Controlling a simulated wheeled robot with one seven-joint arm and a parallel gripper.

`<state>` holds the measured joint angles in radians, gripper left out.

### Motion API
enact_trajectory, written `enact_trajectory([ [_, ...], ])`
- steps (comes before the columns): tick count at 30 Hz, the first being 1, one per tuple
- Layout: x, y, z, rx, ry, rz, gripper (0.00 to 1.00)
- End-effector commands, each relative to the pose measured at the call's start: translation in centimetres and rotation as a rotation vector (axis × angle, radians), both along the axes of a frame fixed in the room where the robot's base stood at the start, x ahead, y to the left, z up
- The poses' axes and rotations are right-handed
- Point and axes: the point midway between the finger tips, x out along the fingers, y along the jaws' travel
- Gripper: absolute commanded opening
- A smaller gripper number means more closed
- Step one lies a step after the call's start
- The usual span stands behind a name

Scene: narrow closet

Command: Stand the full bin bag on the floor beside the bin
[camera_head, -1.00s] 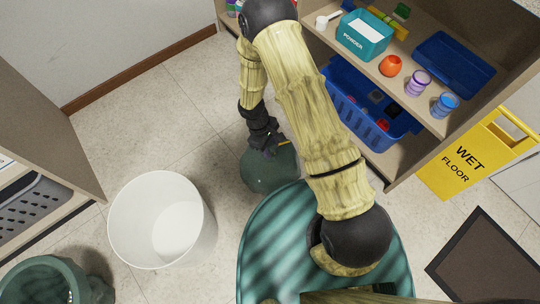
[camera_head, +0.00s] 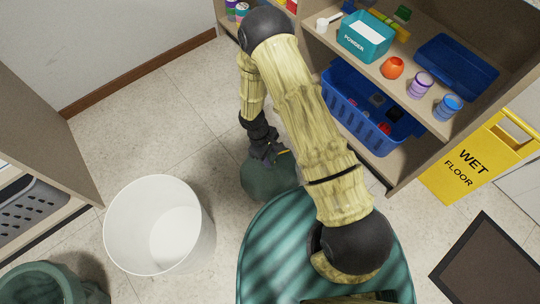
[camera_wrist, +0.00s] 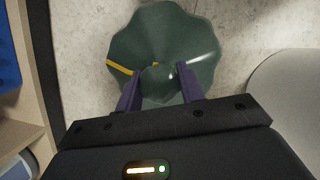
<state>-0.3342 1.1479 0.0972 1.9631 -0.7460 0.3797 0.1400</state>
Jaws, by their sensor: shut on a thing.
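The full bin bag (camera_head: 262,181) is dark green with a yellow tie. It is upright at the floor to the right of the white bin (camera_head: 122,232), with a gap of bare floor between them. My gripper (camera_head: 277,157) is above the bag and shut on its gathered neck. In the wrist view the two fingers (camera_wrist: 160,85) close on either side of the bag's neck, and the bag (camera_wrist: 193,45) spreads out below. The white bin is empty and its edge shows at the right of the wrist view (camera_wrist: 288,95). I cannot tell whether the bag's base touches the floor.
A shelf unit (camera_head: 407,96) with a blue basket (camera_head: 350,110) stands to the right of the bag. A yellow wet floor sign (camera_head: 468,165) is farther right. Floor is clear behind the bin.

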Motion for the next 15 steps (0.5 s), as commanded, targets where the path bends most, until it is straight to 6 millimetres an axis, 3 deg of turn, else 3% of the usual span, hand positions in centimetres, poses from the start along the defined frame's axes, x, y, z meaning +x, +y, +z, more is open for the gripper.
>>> enact_trajectory([
  [3,0.02,0.0,-0.17,-0.001,-0.001,0.0,0.0],
  [4,-0.01,0.0,-0.21,0.0,0.0,0.0,0.42],
  [7,-0.02,0.01,-0.19,0.0,0.0,0.0,0.6],
  [15,-0.02,-0.01,-0.13,0.0,0.0,0.0,0.6],
])
